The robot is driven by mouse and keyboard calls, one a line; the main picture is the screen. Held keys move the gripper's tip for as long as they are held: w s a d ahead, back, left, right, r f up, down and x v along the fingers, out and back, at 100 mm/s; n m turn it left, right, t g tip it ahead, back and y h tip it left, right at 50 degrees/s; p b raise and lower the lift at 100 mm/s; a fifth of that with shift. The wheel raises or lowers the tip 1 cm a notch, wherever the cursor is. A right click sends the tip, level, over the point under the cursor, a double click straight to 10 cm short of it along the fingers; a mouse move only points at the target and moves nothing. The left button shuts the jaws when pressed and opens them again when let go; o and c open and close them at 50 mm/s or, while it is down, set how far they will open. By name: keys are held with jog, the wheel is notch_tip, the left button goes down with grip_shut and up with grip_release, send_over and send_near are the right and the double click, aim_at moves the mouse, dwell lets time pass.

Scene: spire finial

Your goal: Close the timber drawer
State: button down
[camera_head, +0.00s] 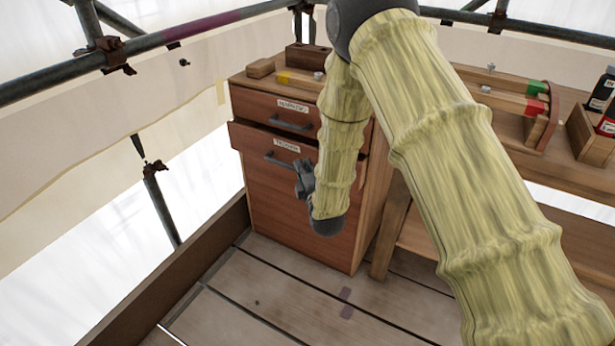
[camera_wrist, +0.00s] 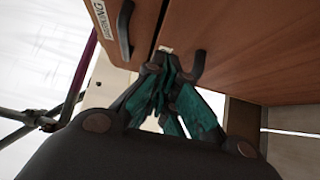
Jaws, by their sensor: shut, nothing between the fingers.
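The timber drawer (camera_head: 255,145) is the second front down in a reddish-brown wooden cabinet. Its front stands out a little past the cabinet's left side. It has a small white label and a dark bar handle (camera_head: 278,159). My gripper (camera_head: 302,168) is at the handle's right end, in front of the drawer. In the wrist view my gripper (camera_wrist: 168,60) has its fingers together with nothing between them, by the drawer's top edge and the handle (camera_wrist: 197,68). The fingers partly cover the label. Whether they touch the drawer front I cannot tell.
An upper drawer (camera_head: 270,108) with its own handle and label sits above. Wooden blocks and tools lie on the cabinet top (camera_head: 262,78). A workbench (camera_head: 510,125) stands to the right. Scaffold pipes (camera_head: 170,200) and sheeting are at left. Plank floor (camera_head: 270,300) is clear in front.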

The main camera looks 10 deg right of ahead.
aim_at(304, 146)
jog(key=shift+w+d+b, duration=0.1)
jog(key=shift+w+d, duration=0.25)
jog(key=shift+w, duration=0.5)
jog(key=shift+w+d+b, duration=0.15)
jog(key=shift+w+d, duration=0.2)
jog(key=shift+w, duration=0.55)
jog(key=shift+w+d+b, duration=0.1)
jog(key=shift+w+d, duration=0.25)
jog(key=shift+w, duration=0.5)
jog(key=w+d, duration=0.2)
jog(key=w, duration=0.1)
jog(key=shift+w+d, duration=0.3)
jog(key=shift+w+d+r, duration=0.15)
jog(key=shift+w+d, duration=0.1)
jog(key=shift+r, duration=0.1)
